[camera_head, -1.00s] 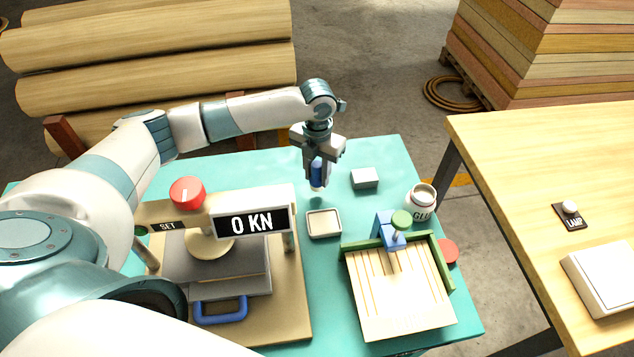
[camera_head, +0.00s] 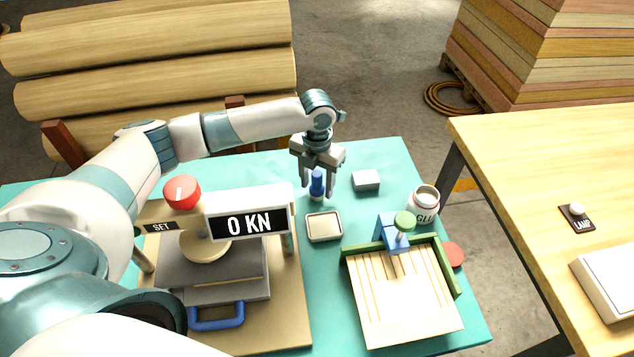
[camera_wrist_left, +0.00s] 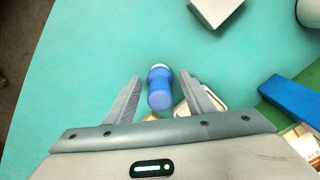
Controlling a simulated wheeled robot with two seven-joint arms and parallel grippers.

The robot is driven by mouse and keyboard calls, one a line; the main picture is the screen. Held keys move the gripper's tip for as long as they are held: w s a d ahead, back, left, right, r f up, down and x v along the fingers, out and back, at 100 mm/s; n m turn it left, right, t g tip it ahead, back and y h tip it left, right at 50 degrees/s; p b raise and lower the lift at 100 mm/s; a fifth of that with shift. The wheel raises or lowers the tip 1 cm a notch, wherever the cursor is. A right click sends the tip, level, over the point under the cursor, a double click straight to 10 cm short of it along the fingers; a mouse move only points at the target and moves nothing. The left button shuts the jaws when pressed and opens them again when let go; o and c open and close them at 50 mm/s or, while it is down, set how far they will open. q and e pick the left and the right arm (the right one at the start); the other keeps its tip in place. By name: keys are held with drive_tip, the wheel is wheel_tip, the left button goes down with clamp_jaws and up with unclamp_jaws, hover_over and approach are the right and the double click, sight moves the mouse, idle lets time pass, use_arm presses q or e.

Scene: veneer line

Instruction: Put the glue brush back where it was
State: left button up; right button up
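The glue brush, a short blue handle (camera_head: 317,183) with a pale lower end, stands about upright on the teal table top (camera_head: 270,170). My left gripper (camera_head: 318,188) is above and around it, fingers spread. In the left wrist view the blue brush (camera_wrist_left: 160,90) sits between the two open fingertips (camera_wrist_left: 165,90), with a gap on each side. The white glue pot (camera_head: 424,204), marked GLU, stands open to the right. A small shallow pale tray (camera_head: 324,227) lies just in front of the brush. My right gripper is not in view.
A grey block (camera_head: 366,180) lies right of the gripper. A press with a 0 KN display (camera_head: 249,224) stands at left. A green-edged slatted jig (camera_head: 403,300) with a blue clamp (camera_head: 390,232) is at front right. Teal surface behind the gripper is clear.

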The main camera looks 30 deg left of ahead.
use_arm(q)
drive_tip(key=shift+r, duration=0.15)
wheel_tip(320, 180, up, 9)
drive_tip(key=shift+w+f+b, duration=0.1)
drive_tip(key=shift+b, duration=1.15)
wheel_tip(320, 180, up, 3)
drive_tip(key=shift+f, duration=0.1)
drive_tip(key=shift+r, duration=0.2)
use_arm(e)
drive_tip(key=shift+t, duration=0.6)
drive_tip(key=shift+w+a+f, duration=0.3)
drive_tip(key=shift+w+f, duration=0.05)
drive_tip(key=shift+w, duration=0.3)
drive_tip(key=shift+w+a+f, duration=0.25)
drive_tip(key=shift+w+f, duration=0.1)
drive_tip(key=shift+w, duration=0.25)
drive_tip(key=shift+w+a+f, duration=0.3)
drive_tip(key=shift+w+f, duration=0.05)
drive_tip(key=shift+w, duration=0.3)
